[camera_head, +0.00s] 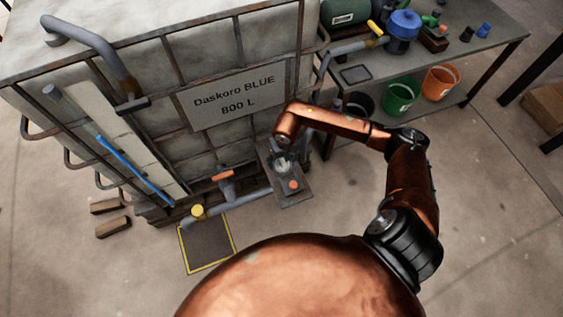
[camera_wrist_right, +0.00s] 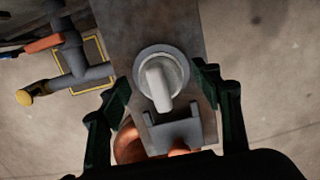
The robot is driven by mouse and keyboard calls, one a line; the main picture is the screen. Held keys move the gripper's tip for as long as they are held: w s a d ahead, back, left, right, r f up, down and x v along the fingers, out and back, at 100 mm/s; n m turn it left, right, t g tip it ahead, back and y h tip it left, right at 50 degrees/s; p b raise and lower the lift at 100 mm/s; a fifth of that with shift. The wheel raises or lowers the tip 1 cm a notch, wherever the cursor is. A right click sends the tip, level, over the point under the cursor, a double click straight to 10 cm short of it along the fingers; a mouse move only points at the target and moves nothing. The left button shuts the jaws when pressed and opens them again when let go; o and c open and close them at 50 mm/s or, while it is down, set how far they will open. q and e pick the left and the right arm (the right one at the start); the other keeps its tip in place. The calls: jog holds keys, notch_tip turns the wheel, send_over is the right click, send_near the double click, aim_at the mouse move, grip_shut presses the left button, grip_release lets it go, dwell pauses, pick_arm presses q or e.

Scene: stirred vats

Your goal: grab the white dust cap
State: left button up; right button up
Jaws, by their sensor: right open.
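The white dust cap (camera_wrist_right: 162,82) is a round pale cap with a raised bar-shaped grip. It sits in a grey ring on a metal plate (camera_wrist_right: 133,30) and faces the right wrist camera. In the head view the cap (camera_head: 282,166) shows small and partly hidden below my right wrist. My right gripper (camera_wrist_right: 163,78) is open, with one dark green finger on each side of the cap. I see no clear contact between the fingers and the cap. In the head view the right gripper is mostly hidden by its own arm. My left gripper is out of view.
A large caged vat (camera_head: 150,90) labelled "Daskoro BLUE 800 L" stands at the left. Grey pipework with a red-handled valve (camera_head: 222,175) and a yellow cap (camera_head: 198,211) runs beside the plate. A bench (camera_head: 465,55) with buckets underneath stands at the back right.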

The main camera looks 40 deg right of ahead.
jog(key=c, duration=1.1)
jog(key=shift+r, duration=0.1)
